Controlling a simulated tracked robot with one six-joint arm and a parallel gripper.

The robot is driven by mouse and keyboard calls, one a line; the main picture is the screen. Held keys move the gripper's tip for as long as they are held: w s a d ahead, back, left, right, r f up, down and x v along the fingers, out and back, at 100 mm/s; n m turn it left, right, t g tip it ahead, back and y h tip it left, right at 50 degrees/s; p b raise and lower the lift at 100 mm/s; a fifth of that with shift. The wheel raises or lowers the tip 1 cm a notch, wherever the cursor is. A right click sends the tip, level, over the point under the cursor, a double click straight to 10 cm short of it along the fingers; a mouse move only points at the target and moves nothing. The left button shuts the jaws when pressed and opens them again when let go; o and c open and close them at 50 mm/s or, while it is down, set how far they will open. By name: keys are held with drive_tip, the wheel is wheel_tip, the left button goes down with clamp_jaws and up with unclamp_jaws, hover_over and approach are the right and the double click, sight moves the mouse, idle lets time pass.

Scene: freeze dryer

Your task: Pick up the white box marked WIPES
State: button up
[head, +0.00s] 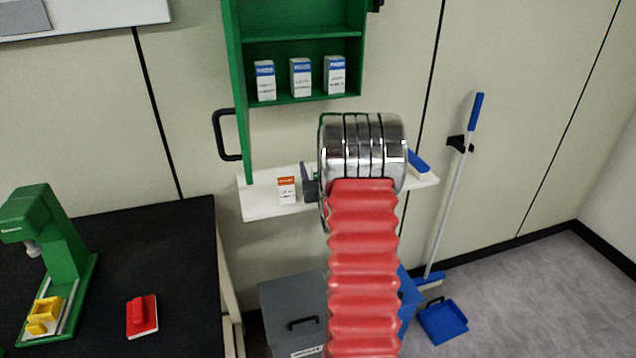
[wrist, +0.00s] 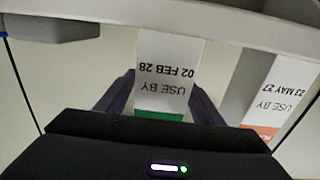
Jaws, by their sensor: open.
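No label reading WIPES can be read in either view. In the wrist view, which shows print upside down, a white box with a green band (wrist: 168,70) reads USE BY 02 FEB 28. My gripper (wrist: 162,88) is open, with one dark finger on each side of this box; whether they touch it I cannot tell. A white box with an orange band (head: 287,191) stands on the white shelf (head: 258,208), left of my wrist; it also shows in the wrist view (wrist: 270,95), reading USE BY 23 MAY 27. The green-banded box is hidden behind my wrist in the head view.
A green cabinet (head: 300,34) above the shelf holds three blue-banded white boxes (head: 301,77); its door with a black handle (head: 222,135) hangs open at left. A blue item (head: 418,162) lies at the shelf's right. A grey bin (head: 290,300) stands below.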

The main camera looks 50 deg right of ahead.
idle(0.5)
drive_tip(key=c, duration=1.1)
